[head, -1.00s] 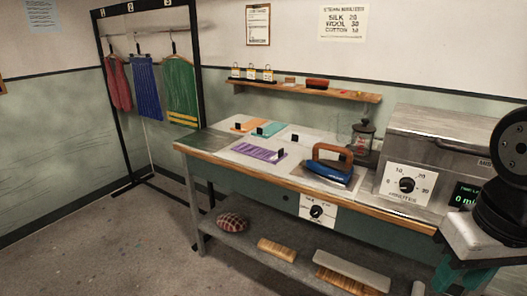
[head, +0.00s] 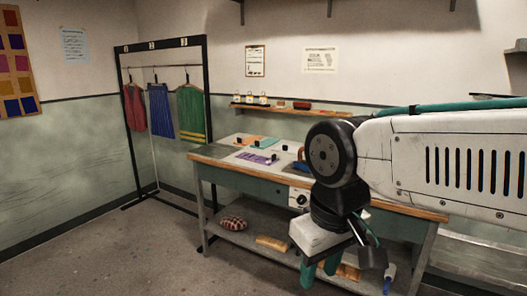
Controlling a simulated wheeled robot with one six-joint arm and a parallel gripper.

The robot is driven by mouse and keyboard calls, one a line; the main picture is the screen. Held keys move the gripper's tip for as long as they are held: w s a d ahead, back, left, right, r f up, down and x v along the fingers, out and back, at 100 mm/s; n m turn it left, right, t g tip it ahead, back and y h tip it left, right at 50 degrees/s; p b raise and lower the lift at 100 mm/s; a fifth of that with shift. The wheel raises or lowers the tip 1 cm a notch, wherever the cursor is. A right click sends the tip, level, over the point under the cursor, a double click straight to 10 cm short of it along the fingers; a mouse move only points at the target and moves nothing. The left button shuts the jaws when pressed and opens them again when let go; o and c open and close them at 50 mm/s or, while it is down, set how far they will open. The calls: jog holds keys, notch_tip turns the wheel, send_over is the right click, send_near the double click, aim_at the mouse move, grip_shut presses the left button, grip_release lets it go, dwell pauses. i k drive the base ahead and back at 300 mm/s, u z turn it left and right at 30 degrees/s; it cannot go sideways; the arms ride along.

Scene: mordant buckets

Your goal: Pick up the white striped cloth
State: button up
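A purple cloth with pale stripes (head: 252,157) lies flat on the worktable, near its left front part. An orange cloth (head: 246,141) and a teal cloth (head: 264,143) lie behind it. I cannot make out a cloth with a white ground. My gripper (head: 320,272) hangs in front of the table, right of the cloths and well apart from them. Its teal fingers stand apart with nothing seen between them. My arm hides the right part of the table and most of the blue iron (head: 300,163).
The worktable (head: 212,152) has a lower shelf with a checked cushion (head: 233,224) and wooden brushes (head: 271,243). A rack (head: 119,95) at left holds red, blue and green garments. A wall shelf (head: 325,111) holds small bottles. The floor at left is clear.

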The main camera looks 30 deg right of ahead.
aim_at(291, 150)
jog(key=u, duration=0.35)
jog(key=i, duration=2.75)
jog(key=z, duration=1.5)
jog(key=i, duration=0.95)
jog(key=z, duration=0.85)
